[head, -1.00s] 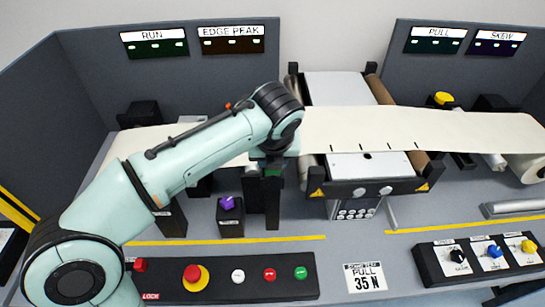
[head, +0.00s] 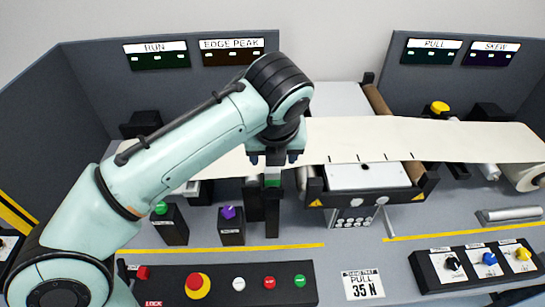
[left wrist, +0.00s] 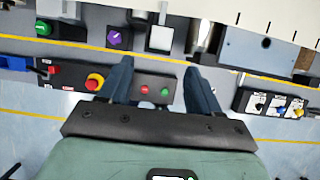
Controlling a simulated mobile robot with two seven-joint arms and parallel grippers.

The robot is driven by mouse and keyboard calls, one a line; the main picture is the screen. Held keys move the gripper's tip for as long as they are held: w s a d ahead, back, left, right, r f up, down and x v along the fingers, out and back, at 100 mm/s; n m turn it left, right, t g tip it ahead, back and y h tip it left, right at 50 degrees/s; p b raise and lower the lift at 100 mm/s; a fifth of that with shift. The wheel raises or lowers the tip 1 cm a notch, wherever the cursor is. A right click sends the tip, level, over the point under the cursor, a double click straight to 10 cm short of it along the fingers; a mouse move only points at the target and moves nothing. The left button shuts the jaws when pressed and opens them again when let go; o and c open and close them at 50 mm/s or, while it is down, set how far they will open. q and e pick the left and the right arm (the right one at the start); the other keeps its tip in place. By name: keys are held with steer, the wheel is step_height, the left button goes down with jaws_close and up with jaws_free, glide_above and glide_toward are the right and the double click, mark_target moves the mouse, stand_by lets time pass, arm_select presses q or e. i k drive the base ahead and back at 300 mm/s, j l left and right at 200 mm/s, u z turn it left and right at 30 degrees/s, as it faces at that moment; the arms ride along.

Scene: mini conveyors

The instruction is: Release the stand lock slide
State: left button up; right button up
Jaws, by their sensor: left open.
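A small red slide knob (head: 143,273) sits at the left end of the dark front control panel, above a red LOCK label (head: 152,302). It also shows in the left wrist view (left wrist: 54,70), left of the red and yellow stop button. My left gripper (head: 274,160) is open and empty, pointing down over the middle of the station, well right of and behind the red knob. In the left wrist view its two dark fingers (left wrist: 160,85) stand wide apart, with the panel's small buttons visible below between them. My right gripper is out of view.
The front panel also carries a stop button (head: 198,285) and a green button (head: 300,281). Behind it stand posts with a green knob (head: 161,208) and a purple knob (head: 229,212). A cream web (head: 420,138) crosses the rollers. A three-knob box (head: 478,264) is at right.

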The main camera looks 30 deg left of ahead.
mark_target(143, 271)
steer(key=k, duration=1)
